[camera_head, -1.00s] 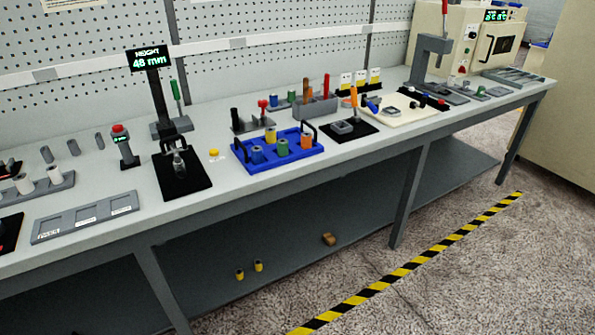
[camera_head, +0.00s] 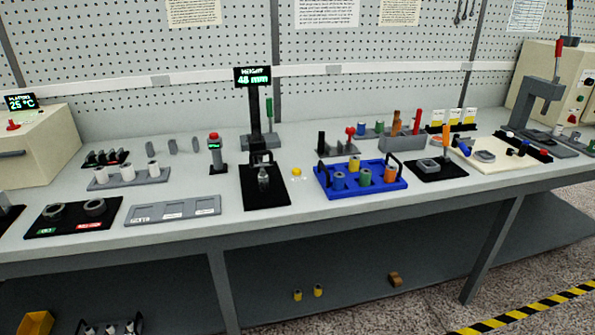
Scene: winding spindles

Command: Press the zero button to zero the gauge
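The height gauge stands on the bench with a black post and a display (camera_head: 252,77) reading "HEIGHT 48 mm". Its black base plate (camera_head: 266,198) carries a small grey metal piece (camera_head: 263,178) under the gauge's head. A small yellow round button (camera_head: 297,172) is on the bench just right of the base plate; no label on it is readable. Neither of my grippers shows in this view.
A blue tray (camera_head: 348,193) with colored spools and black handles sits right of the yellow button. A grey three-slot plate (camera_head: 173,210) lies to the left. A cream box with a 25 °C display (camera_head: 20,102) stands at far left. Bare bench (camera_head: 300,215) lies in front.

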